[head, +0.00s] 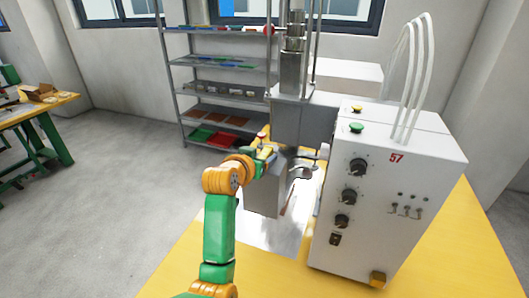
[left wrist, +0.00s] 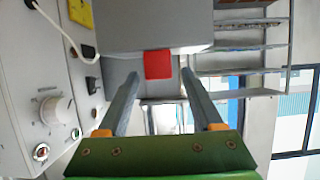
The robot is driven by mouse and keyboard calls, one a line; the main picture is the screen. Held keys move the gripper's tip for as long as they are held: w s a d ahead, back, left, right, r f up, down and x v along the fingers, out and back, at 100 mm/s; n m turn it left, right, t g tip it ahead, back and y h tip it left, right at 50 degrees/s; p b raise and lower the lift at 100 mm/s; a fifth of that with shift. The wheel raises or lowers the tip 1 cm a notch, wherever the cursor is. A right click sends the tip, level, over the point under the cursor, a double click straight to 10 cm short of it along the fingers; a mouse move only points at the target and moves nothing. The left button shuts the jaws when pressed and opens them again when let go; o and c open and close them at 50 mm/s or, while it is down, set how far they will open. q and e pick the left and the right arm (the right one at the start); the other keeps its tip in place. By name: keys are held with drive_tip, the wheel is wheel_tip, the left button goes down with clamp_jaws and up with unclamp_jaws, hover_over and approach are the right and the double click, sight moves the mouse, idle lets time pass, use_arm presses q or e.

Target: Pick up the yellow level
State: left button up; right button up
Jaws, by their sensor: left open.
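My left gripper (head: 268,154) reaches in beside the grey machine column in the head view. In the left wrist view its two grey fingers (left wrist: 160,74) are spread apart, with no contact visible. A red block-like piece (left wrist: 158,64) shows between and beyond the fingertips, against a grey box-shaped part. In the head view a small yellow piece (head: 266,149) shows at the gripper, with a bit of red behind it. I cannot tell whether these belong to the yellow level, which is not clearly seen. My right gripper is not in view.
A white control box (head: 385,190) with black knobs and cables stands on the yellow table (head: 200,262), right of my left arm. The grey column (head: 290,122) rises close to the gripper. A shelf rack (head: 217,95) stands behind. Open floor lies to the left.

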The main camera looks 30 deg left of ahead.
sight(263, 156)
use_arm(q)
drive_tip(key=x, duration=0.3)
drive_tip(key=shift+w+f, duration=0.1)
drive_tip(key=shift+f, duration=0.05)
drive_tip(key=shift+s, duration=0.3)
clamp_jaws()
drive_tip(key=shift+w, duration=0.1)
